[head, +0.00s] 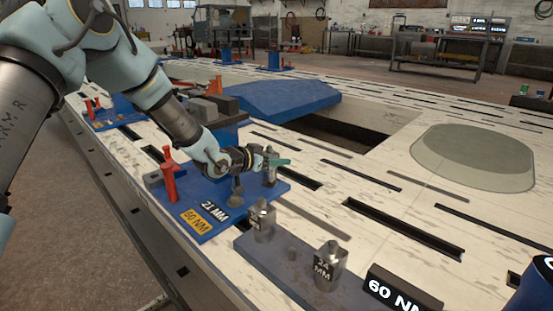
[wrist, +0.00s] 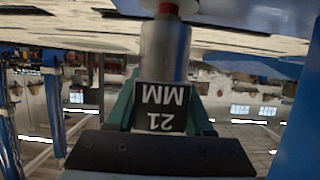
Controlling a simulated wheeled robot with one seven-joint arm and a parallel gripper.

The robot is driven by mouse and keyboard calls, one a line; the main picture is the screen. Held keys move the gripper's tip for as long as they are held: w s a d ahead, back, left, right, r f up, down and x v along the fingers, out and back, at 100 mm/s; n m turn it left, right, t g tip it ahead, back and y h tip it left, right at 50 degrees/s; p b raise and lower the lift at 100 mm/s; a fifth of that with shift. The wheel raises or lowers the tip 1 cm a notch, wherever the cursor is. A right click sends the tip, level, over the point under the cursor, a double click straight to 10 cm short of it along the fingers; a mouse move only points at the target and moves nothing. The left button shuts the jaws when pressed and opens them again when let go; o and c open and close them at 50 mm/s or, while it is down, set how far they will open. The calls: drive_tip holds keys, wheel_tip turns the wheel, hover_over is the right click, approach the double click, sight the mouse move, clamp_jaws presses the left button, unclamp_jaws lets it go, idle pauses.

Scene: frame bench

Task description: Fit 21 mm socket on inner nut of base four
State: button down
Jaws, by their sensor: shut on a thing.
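My gripper (head: 272,162) is shut on the 21 mm socket (head: 269,176), a silver cylinder, above the right part of a blue base plate (head: 222,208) labelled 21 MM and 60 NM. In the wrist view, which is upside down, the socket (wrist: 165,50) sits between green fingers with its 21 MM label facing the camera. Its far end meets or overlaps a small red-and-silver piece (wrist: 168,9); I cannot tell if it is seated. A grey nut or stud (head: 237,190) stands on the plate to the left of the socket. No base number is readable.
A dark socket tray (head: 292,275) in front holds a socket (head: 262,220) and a 24 MM socket (head: 329,265), with a short peg (head: 292,253) between them. A 60 NM block (head: 402,291) stands right. A red clamp (head: 169,175) stands left on the plate. Slots cut the bench.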

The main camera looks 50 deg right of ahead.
drive_tip(key=shift+f, duration=0.3)
drive_tip(key=shift+r, duration=0.1)
drive_tip(key=shift+r+p, duration=0.85)
drive_tip(key=shift+r, duration=0.3)
drive_tip(key=shift+p, duration=0.4)
idle(1.0)
drive_tip(key=shift+f+b, duration=0.7)
drive_tip(key=shift+f, duration=0.55)
drive_tip(key=shift+c, duration=1)
unclamp_jaws()
